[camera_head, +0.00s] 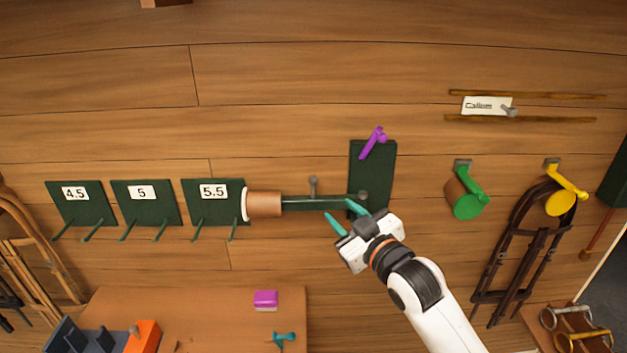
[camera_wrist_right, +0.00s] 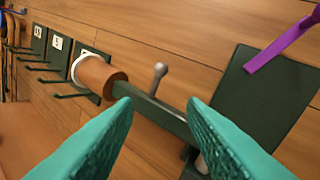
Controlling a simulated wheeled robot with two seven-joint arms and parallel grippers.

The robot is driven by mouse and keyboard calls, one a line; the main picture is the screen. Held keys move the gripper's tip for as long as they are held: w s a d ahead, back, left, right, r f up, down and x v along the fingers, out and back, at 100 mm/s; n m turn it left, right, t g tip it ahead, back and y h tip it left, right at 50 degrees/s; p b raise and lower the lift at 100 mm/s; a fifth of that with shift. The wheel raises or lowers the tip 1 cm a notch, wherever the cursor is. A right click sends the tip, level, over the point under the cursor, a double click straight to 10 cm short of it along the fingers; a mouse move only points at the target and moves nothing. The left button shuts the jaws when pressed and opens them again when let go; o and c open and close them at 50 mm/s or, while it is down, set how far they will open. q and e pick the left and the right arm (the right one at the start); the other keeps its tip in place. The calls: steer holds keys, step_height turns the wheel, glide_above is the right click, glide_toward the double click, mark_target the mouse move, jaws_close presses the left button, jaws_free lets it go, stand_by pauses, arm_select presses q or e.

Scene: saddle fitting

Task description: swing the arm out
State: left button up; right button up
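The dark green arm (camera_head: 318,203) extends left along the wall from a green mounting plate (camera_head: 385,160). A brown cylinder with a white rim (camera_head: 264,204) is at its left end, in front of the 5.5 board. A grey round-headed knob (camera_head: 313,183) stands by the arm's middle; it also shows in the right wrist view (camera_wrist_right: 159,71). A purple lever (camera_head: 373,143) is on the plate's upper part. My right gripper (camera_head: 340,211) is open and empty, its teal fingertips close to the arm near the plate. Contact cannot be told. My left gripper is out of view.
Green boards marked 4.5 (camera_head: 80,210), 5 (camera_head: 140,208) and 5.5 (camera_head: 205,208) with pegs hang left. A wooden table (camera_head: 220,320) with a purple block (camera_head: 265,298) stands below.

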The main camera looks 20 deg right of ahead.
mark_target(316, 182)
steer(key=p+x, duration=0.1)
steer(key=x, duration=0.2)
steer(key=r+p+x, duration=0.1)
steer(key=x, duration=0.3)
steer(key=r+p+x, duration=0.1)
steer(key=x, duration=0.3)
steer(key=shift+w+a+r, duration=0.1)
steer(key=shift+w+a, duration=0.05)
steer(key=shift+a, duration=0.15)
jaws_close()
